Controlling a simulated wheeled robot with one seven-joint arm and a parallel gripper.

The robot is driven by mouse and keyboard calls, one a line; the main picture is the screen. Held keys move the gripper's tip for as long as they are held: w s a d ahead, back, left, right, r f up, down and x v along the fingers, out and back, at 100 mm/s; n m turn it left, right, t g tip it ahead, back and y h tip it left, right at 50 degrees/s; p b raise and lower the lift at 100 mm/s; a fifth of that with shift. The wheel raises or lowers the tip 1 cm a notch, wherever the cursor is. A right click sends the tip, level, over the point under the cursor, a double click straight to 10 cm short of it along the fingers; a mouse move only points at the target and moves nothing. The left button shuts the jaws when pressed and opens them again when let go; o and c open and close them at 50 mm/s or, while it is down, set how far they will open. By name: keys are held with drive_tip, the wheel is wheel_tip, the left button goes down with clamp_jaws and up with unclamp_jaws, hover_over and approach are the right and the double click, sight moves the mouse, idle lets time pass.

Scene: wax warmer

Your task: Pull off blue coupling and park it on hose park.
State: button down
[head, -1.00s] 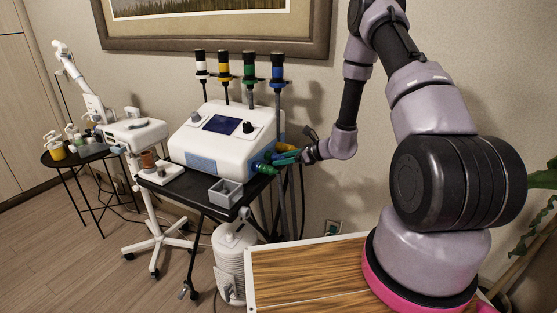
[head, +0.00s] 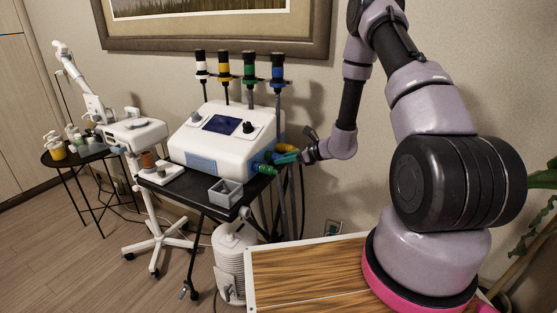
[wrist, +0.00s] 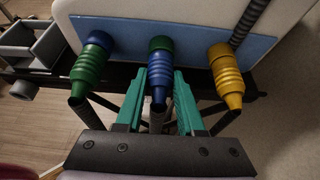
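The blue coupling (wrist: 159,82) sits on the middle port of the machine's blue lower panel in the wrist view, below a green ring, its dark hose leading down. My gripper is also in the head view (head: 286,158), at the machine's right side, where the blue coupling is mostly hidden. I cannot tell for sure which thing is the hose park.
A green coupling (wrist: 90,64) sits left of my gripper and a yellow coupling (wrist: 226,80) right. The white machine (head: 213,138) stands on a black cart. Behind it rise posts with white, yellow, green and blue (head: 277,72) bands. A grey open box (head: 226,191) sits on the cart.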

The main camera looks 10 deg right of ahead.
drive_tip(key=shift+s+d, duration=0.25)
drive_tip(key=shift+d, duration=0.15)
idle(0.7)
drive_tip(key=shift+s+d, duration=0.8)
drive_tip(key=shift+d, duration=0.3)
drive_tip(key=shift+s+d, duration=0.75)
drive_tip(key=shift+d, duration=0.3)
